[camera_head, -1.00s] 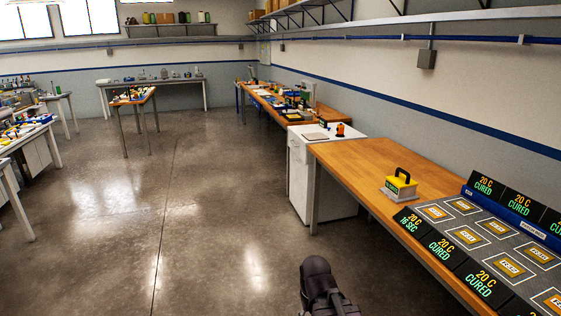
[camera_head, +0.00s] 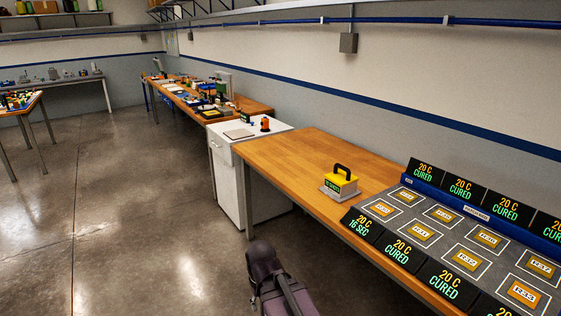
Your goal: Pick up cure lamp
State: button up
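The cure lamp seems to be the yellow box with a black carrying handle (camera_head: 341,180). It stands upright on a light grey base on the wooden bench (camera_head: 290,158), left of the pad with the displays. A small dark label with green marks shows on its front, too small to read. A dark part of my arm (camera_head: 268,275) shows at the bottom, over the floor and left of the bench's front edge. It is apart from the lamp. My gripper's fingers do not show.
A dark pad (camera_head: 440,235) holds several amber labelled pieces in white outlines. Displays around it read 20 C CURED, and one display (camera_head: 362,224) reads 20 C 16 SEC. A white cabinet (camera_head: 228,180) adjoins the bench's far end. The floor (camera_head: 140,220) at left is clear.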

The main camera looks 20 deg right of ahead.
aim_at(341, 182)
jog(key=z, duration=0.15)
jog(key=i, duration=1.45)
jog(key=z, duration=0.15)
